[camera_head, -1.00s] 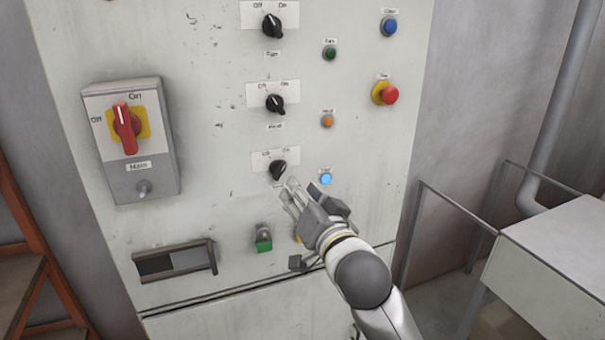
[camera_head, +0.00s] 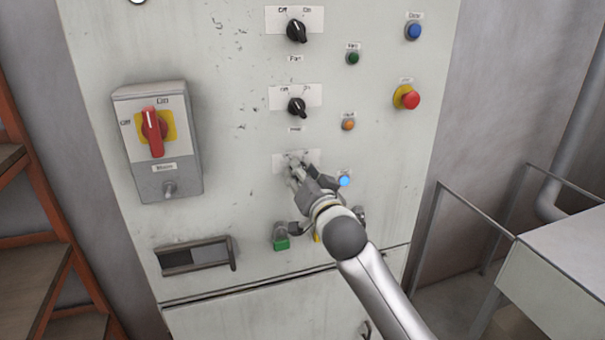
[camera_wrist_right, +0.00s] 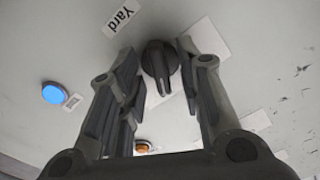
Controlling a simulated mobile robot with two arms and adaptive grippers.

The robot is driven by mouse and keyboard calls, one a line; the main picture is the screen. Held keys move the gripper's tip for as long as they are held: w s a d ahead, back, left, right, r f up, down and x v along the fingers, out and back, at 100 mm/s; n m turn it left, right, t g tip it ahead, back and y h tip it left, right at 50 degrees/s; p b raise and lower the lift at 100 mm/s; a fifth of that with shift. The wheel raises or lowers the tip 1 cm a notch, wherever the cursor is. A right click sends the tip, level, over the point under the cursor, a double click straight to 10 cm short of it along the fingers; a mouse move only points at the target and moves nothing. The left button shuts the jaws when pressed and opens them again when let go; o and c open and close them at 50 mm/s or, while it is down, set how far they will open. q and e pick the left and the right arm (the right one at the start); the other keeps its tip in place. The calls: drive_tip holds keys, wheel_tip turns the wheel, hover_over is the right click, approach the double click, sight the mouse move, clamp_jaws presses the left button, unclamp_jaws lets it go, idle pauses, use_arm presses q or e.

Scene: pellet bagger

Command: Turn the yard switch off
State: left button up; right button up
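The yard switch is a black rotary knob (camera_wrist_right: 160,66) on a white plate, with the label Yard (camera_wrist_right: 122,16) beside it in the right wrist view. Its white pointer line is turned toward the On side. In the head view my right gripper hides the knob, and only part of its plate (camera_head: 311,156) shows. My right gripper (camera_head: 295,163) is at the panel with its fingers apart, one on each side of the knob. In the right wrist view the gripper (camera_wrist_right: 158,50) shows narrow gaps beside the knob. My left gripper is not in view.
A lit blue lamp (camera_head: 344,181) is right of the gripper. A green button (camera_head: 281,242) is below. Two similar black knobs, the nearer one (camera_head: 297,107), are above. A red main switch (camera_head: 154,131) is left, a red stop button (camera_head: 407,97) upper right.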

clamp_jaws()
drive_tip(key=shift+n, duration=0.4)
drive_tip(key=shift+a+n+p, duration=0.15)
drive_tip(key=shift+n+p, duration=1.95)
drive_tip(key=shift+n, duration=3.5)
unclamp_jaws()
